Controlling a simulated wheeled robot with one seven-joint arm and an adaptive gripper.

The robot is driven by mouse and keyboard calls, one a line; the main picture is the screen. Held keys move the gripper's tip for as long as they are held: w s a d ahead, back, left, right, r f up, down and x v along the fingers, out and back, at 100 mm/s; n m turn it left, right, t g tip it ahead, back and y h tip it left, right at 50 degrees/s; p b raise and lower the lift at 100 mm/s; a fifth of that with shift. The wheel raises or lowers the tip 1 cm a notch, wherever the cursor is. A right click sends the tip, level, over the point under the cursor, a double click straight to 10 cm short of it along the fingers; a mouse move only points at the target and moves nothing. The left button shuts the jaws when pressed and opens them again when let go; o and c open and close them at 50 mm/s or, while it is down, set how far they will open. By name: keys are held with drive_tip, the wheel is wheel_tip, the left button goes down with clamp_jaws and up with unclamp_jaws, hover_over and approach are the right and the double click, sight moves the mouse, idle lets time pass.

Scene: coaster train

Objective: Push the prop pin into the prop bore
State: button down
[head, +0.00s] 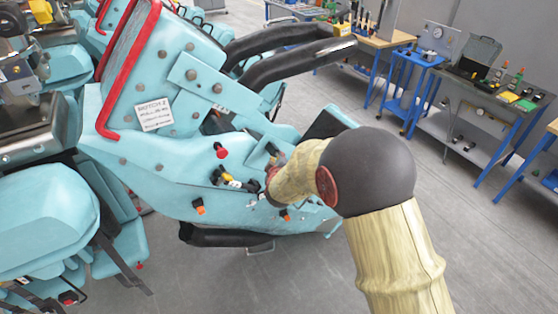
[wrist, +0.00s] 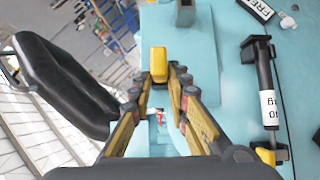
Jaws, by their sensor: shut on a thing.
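In the wrist view my gripper (wrist: 161,82) is shut on a yellow block-like piece, which I take to be the prop pin (wrist: 159,62). The yellow piece sits between the fingertips, against the pale blue car body behind it. Its far end is hidden, so I cannot tell whether it is in a bore. I cannot make out the prop bore. A black strut with a white label (wrist: 266,92) lies to the right, apart from the fingers. In the head view my arm mostly hides the gripper, close against the blue car's side.
The blue coaster car (head: 170,195) has red-knobbed and orange fittings near my arm. A black padded bar (wrist: 62,85) stands left of the gripper in the wrist view. Blue-framed benches with tools (head: 485,95) stand at the back right. The grey floor between is clear.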

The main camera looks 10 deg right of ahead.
drive_tip(key=shift+w+a, duration=0.25)
drive_tip(key=shift+w, duration=0.5)
drive_tip(key=c, duration=1.6)
unclamp_jaws()
drive_tip(key=shift+c, duration=0.2)
drive_tip(key=shift+s, duration=0.1)
drive_tip(key=v, duration=1.2)
